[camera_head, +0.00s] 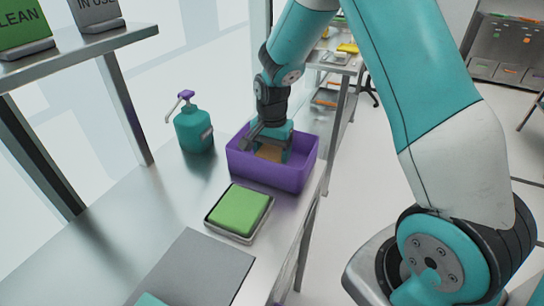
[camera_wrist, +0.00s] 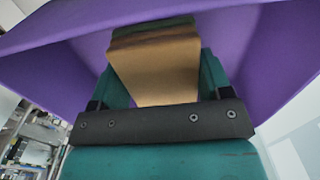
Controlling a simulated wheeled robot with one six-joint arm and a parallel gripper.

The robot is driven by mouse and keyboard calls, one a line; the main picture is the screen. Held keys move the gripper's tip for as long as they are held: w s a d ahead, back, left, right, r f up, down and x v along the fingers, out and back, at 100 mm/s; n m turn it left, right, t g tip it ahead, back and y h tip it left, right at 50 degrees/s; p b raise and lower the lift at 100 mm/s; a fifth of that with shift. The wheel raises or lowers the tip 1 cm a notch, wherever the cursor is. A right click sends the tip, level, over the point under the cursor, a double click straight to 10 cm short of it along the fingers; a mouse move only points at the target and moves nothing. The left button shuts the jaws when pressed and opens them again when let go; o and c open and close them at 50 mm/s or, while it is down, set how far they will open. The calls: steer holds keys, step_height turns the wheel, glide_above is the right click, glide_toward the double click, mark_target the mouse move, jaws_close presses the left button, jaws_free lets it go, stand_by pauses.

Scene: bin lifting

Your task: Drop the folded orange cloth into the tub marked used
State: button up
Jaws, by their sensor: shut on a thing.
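The purple tub (camera_head: 285,178) stands on the metal bench; no "used" marking on it is readable from here. My gripper (camera_head: 270,150) reaches down into the tub. It is shut on a tan-orange folded cloth (camera_head: 268,154), which shows between the fingers. In the wrist view the cloth (camera_wrist: 155,72) is a thick folded block between the teal fingers, with darker layers at its far end. The purple tub walls (camera_wrist: 275,50) surround it there. Whether the cloth touches the tub floor cannot be told.
A green pad in a metal tray (camera_head: 240,212) sits in front of the tub. A teal pump bottle (camera_head: 193,130) stands to the left. A grey mat (camera_head: 195,268) lies nearer. Signs reading CLEAN (camera_head: 22,28) and IN USE (camera_head: 97,12) stand on a shelf.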

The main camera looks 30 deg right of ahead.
mark_target(272, 149)
steer(key=shift+f, duration=1.15)
steer(key=shift+f, duration=0.1)
steer(key=o, duration=0.9)
step_height(272, 149, up, 12)
steer(key=shift+f+b, duration=0.2)
steer(key=shift+b, duration=0.4)
steer(key=s+a+r+n+y, duration=0.1)
steer(key=s+a+r+n, duration=0.2)
steer(key=s+a+n, duration=0.2)
steer(key=s+a+r+n+y, duration=0.1)
steer(key=s+a+r+n, duration=0.2)
steer(key=s+a+n, duration=0.3)
steer(key=s+a+r+n+y, duration=0.2)
steer(key=s+a+n, duration=0.3)
steer(key=s, duration=0.9)
steer(key=shift+a+r+n, duration=0.3)
steer(key=shift+r+n, duration=0.25)
steer(key=shift+n, duration=0.65)
